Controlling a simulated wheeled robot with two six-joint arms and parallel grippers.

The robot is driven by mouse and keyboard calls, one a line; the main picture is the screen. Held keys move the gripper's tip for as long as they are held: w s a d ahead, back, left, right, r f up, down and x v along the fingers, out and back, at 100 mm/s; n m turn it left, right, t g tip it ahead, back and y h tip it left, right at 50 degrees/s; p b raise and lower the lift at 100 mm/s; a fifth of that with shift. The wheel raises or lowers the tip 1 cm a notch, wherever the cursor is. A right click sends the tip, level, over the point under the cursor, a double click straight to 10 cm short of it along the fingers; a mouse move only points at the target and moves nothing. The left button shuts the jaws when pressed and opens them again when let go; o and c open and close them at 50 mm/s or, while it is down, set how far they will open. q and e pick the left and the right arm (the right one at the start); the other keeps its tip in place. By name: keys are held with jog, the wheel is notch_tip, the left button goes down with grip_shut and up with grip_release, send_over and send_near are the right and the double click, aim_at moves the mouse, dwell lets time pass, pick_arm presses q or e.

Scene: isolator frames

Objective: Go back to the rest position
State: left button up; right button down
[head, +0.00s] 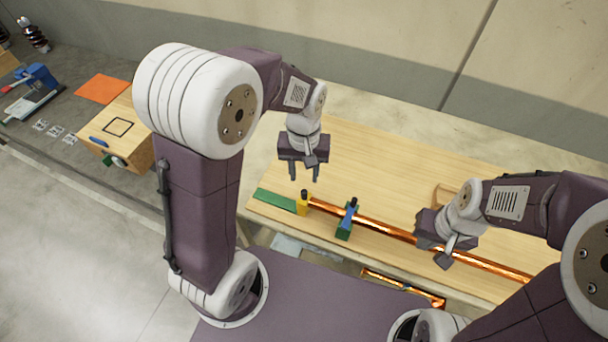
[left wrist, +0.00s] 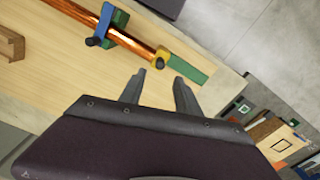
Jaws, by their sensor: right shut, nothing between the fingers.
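My left gripper (head: 304,178) hangs above the wooden bench top (head: 375,165), pointing down, its two fingers apart with nothing between them. In the left wrist view its fingers (left wrist: 160,82) also stand apart and empty. My right gripper (head: 444,262) is shut and empty, low over the front of the bench. It covers part of a long copper pipe (head: 385,230); I cannot tell whether it touches the pipe. The pipe lies along the bench front, its left end at a yellow block (head: 303,204) on a green strip (head: 274,201).
A green and blue clamp (head: 346,222) sits on the pipe. A wooden bracket (head: 442,194) stands behind my right gripper. Another copper piece (head: 400,286) lies below the bench's front edge. At left are a wooden box (head: 118,130) and an orange sheet (head: 102,89). The bench's back is clear.

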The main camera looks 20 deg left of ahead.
pick_arm(q)
jog(key=s+a+f+m, duration=0.1)
jog(key=s+a+f, duration=0.1)
jog(key=s, duration=0.1)
jog(key=s+a+f+m+t+b, duration=0.1)
jog(key=s+a+f, duration=0.1)
jog(key=s, duration=0.2)
jog(key=shift+s+f+b, duration=0.25)
jog(key=shift+s+b, duration=0.05)
jog(key=shift+s, duration=0.1)
dwell(0.7)
